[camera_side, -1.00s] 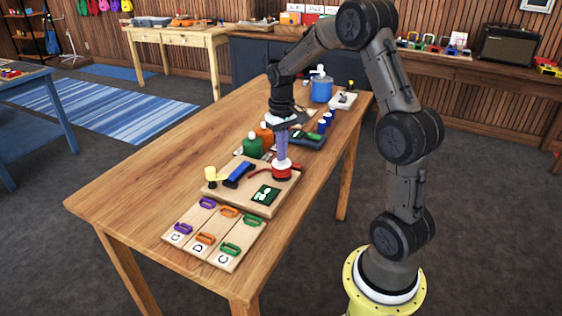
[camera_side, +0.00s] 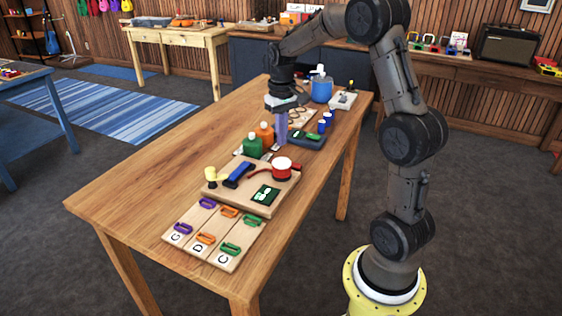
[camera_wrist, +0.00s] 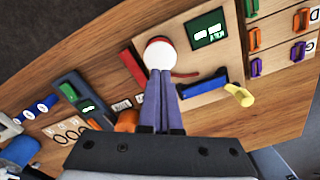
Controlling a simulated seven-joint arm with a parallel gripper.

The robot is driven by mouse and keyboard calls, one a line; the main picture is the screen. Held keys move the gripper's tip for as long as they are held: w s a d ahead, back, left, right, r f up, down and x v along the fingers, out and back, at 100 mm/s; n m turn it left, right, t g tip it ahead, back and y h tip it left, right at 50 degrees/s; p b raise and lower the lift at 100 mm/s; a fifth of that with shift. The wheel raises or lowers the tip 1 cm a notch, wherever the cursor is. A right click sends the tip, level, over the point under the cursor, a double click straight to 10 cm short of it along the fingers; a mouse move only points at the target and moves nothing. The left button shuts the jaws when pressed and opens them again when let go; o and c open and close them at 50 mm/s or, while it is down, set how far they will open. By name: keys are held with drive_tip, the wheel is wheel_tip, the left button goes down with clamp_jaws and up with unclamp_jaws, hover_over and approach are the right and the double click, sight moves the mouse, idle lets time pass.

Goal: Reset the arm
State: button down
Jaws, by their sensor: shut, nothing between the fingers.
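My gripper (camera_side: 281,138) is shut and empty, pointing down above the wooden table (camera_side: 130,190). In the side view its fingertips are above and behind the red round piece with a white top (camera_side: 282,168) on the wooden board (camera_side: 255,203). In the wrist view the shut fingers (camera_wrist: 162,72) overlap the lower edge of the white top (camera_wrist: 158,54); the side view shows them apart from it.
The board also bears a blue lever (camera_side: 238,174), a yellow piece (camera_side: 211,174) and a green display (camera_side: 265,194). The table's left side is clear.

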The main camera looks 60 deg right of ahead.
idle(0.3)
drive_tip(key=s+a+r+n+t, duration=0.2)
drive_tip(key=a+r, duration=0.4)
drive_tip(key=a, duration=0.1)
drive_tip(key=s+a+r+n+t, duration=0.2)
drive_tip(key=s+a+r, duration=0.1)
drive_tip(key=a+r, duration=0.35)
drive_tip(key=s+a+f+n, duration=0.1)
drive_tip(key=s+a+f, duration=0.1)
drive_tip(key=s+a, duration=0.2)
drive_tip(key=s+a+f+n+t, duration=0.1)
drive_tip(key=s+a+f, duration=0.2)
drive_tip(key=s, duration=0.6)
drive_tip(key=shift+a+f+t, duration=0.15)
drive_tip(key=shift+a+t, duration=0.15)
drive_tip(key=shift+a, duration=0.05)
